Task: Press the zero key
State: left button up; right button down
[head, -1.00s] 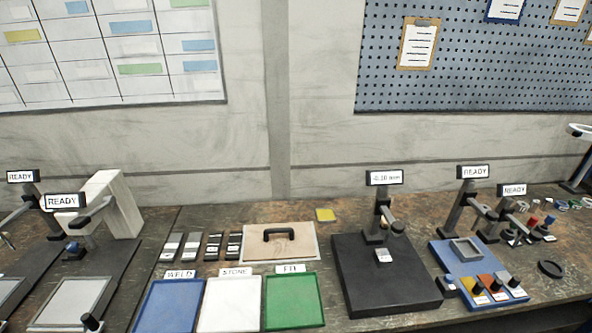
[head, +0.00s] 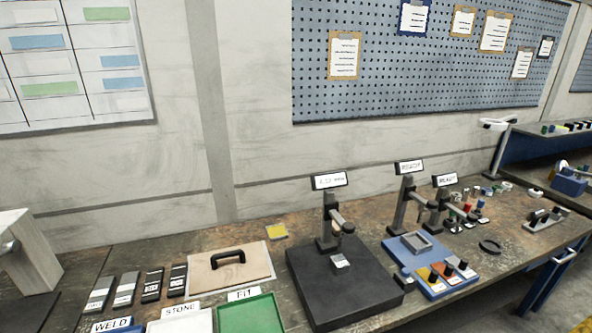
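No key that I can read as the zero key shows in the head view. A gauge stand on a black plate (head: 335,300) stands right of centre on the bench. It carries a small display (head: 329,181) whose number is too small to read surely. A grey block (head: 340,261) sits on the plate under the stand's arm. A small dark block (head: 404,282) lies at the plate's right edge; I cannot tell whether it is a key. Neither of my grippers is in view.
A green tray (head: 250,315) and a tan board with a black handle (head: 226,277) lie to the left.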

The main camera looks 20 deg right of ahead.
aim_at(405, 272)
jog(key=l+z, duration=0.1)
jog(key=z, duration=1.3)
